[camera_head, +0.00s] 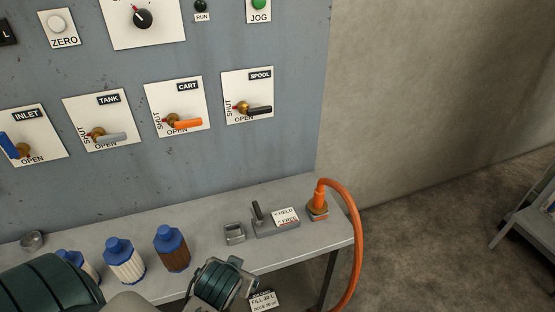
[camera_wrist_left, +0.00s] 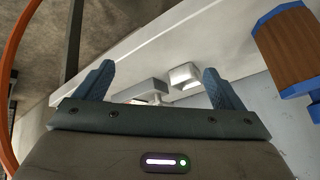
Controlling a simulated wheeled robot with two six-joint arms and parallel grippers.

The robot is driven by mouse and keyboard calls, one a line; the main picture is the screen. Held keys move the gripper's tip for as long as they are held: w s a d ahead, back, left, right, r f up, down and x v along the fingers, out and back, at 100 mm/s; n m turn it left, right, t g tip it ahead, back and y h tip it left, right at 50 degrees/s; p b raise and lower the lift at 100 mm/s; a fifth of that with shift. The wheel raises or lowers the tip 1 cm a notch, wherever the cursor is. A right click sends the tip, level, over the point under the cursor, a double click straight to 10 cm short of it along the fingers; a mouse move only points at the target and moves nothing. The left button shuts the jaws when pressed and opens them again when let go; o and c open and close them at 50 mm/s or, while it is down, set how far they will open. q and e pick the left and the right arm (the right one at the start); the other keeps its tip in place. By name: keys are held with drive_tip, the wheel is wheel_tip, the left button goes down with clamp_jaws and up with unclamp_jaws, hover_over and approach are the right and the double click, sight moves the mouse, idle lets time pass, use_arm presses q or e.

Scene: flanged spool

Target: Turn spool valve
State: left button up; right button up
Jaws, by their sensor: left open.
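The spool valve (camera_head: 259,110) is on a white plate labelled SPOOL (camera_head: 262,88) at the right of the grey panel. It has a brass hub and a black handle pointing right, roughly level. The plate reads SHUT up its left side and OPEN below. My left gripper (camera_head: 236,272) is low at the front of the shelf, well below the valve and apart from it. In the left wrist view, its two blue fingers (camera_wrist_left: 158,80) are spread apart with nothing held between them. My right gripper is not in view.
INLET, TANK and CART valves (camera_head: 187,123) line the panel to the left. Air before the spool valve is clear.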

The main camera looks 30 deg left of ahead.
use_arm(q)
drive_tip(key=w+a+r+n+t+y, duration=0.2)
drive_tip(key=w+r, duration=0.2)
drive_tip(key=w, duration=0.3)
drive_tip(key=n+t+y, duration=0.4)
drive_tip(key=n+y, duration=0.3)
drive_tip(key=y, duration=0.2)
approach(260, 109)
drive_tip(key=shift+m+h, duration=0.3)
drive_tip(key=p+x, duration=0.4)
drive_tip(key=x, duration=0.5)
drive_tip(key=shift+a+r+p, duration=0.15)
drive_tip(key=shift+r+p, duration=0.05)
drive_tip(key=shift+p, duration=0.15)
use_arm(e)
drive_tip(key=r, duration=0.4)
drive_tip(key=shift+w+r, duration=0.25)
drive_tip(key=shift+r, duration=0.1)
